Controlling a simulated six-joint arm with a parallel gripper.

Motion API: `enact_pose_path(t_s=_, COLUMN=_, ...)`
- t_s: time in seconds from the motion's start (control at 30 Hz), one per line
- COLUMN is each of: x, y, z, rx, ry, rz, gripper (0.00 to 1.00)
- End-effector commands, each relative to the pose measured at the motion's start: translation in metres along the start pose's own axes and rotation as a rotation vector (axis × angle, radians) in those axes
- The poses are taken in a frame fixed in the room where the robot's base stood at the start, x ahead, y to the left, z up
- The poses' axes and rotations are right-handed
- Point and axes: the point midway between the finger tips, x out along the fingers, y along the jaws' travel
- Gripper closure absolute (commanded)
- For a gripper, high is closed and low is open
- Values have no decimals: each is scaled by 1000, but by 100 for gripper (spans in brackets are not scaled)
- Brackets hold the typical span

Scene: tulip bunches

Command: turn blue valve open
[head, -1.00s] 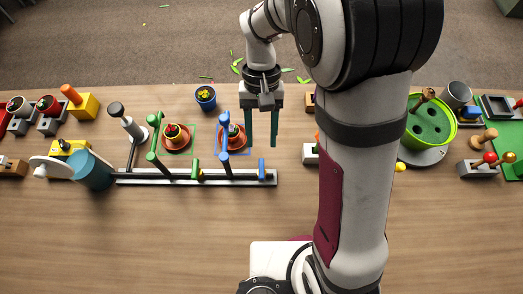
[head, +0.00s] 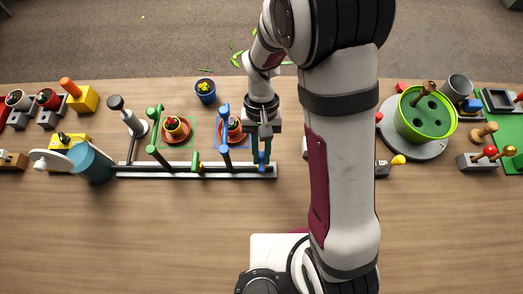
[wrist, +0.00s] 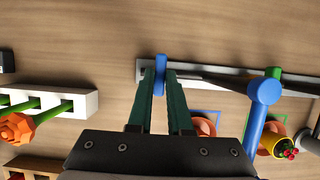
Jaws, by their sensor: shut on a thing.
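The blue valve (head: 262,170) is a small upright blue handle at the right end of the dark rail (head: 150,170). In the wrist view the blue valve (wrist: 160,62) stands across the rail, between my green fingertips. My gripper (head: 261,157) points down at it and is shut on it; it also shows in the wrist view (wrist: 160,82). The fingers hide part of the handle. A blue spout post (head: 225,132) rises left of my gripper and leans over a terracotta saucer with a pot (head: 234,127) inside a blue outline.
A green valve (head: 196,165) and green spout post (head: 153,135) stand farther left on the rail. A teal watering can (head: 92,163) is at its left end. A blue pot (head: 205,90) stands behind. The table in front of the rail is clear.

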Motion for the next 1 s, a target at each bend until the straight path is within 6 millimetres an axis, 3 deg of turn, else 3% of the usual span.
enact_pose_path(t_s=0.47, x=0, y=0, z=0, rx=-40, ry=0, rz=17, gripper=100)
enact_pose_path(t_s=1.0, x=0, y=-5, z=1, rx=-445, ry=0, rz=185, gripper=100)
